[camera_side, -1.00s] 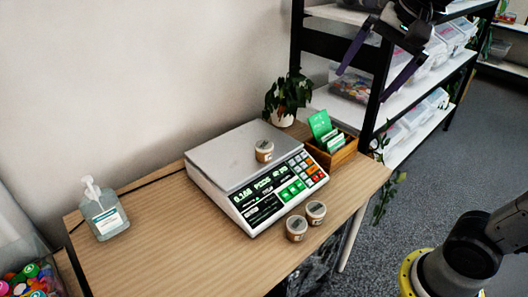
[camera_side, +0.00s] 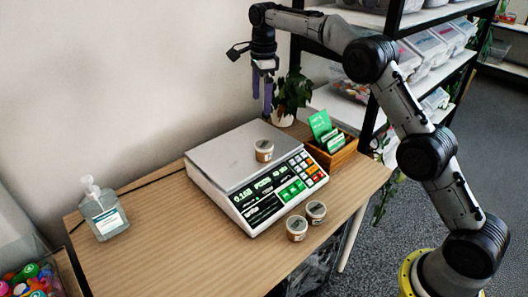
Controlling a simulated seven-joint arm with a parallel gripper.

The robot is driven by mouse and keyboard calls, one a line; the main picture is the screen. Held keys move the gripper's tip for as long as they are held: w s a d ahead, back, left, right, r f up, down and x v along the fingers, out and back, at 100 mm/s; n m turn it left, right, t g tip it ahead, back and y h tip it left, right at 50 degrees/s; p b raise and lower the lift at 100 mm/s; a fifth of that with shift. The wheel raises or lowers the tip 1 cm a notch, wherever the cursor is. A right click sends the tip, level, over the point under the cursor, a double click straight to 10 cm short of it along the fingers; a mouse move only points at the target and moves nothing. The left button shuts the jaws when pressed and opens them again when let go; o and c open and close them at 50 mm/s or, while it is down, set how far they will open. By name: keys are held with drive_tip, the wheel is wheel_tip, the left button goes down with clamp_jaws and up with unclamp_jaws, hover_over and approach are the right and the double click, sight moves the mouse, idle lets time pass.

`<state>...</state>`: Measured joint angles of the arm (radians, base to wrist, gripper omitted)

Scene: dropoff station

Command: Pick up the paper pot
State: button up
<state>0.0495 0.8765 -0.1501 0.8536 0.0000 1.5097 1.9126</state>
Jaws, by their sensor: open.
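A small brown paper pot (camera_side: 264,151) with a lid stands upright on the plate of the white weighing scale (camera_side: 228,150). Two more such pots, a front one (camera_side: 297,229) and one just right of it (camera_side: 316,212), stand on the table by the scale's front edge. My gripper (camera_side: 262,104) hangs above the back of the scale with its purple fingers pointing down. It is open and empty, apart from and higher than the pot on the plate. How far behind or in front of that pot it is, I cannot tell.
A potted plant (camera_side: 289,97) stands behind the scale, near my gripper. A wooden box (camera_side: 334,154) with green packets is to the right. A sanitizer bottle (camera_side: 104,212) stands at the left. Shelving (camera_side: 345,103) rises at the back right. The table's front left is clear.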

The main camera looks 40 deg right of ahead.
approach(264, 144)
drive_tip(key=shift+g, duration=0.3)
drive_tip(key=f, duration=0.5)
drive_tip(key=shift+w+a, duration=0.25)
drive_tip(key=shift+w, duration=0.1)
drive_tip(key=shift+s+d+f, duration=0.1)
drive_tip(key=shift+f, duration=1.25)
drive_tip(key=shift+s+d+f, duration=0.1)
drive_tip(key=shift+f, duration=1.25)
drive_tip(key=shift+c, duration=0.3)
drive_tip(key=c, duration=1.4)
drive_tip(key=shift+r, duration=0.1)
clamp_jaws()
drive_tip(key=shift+r, duration=0.1)
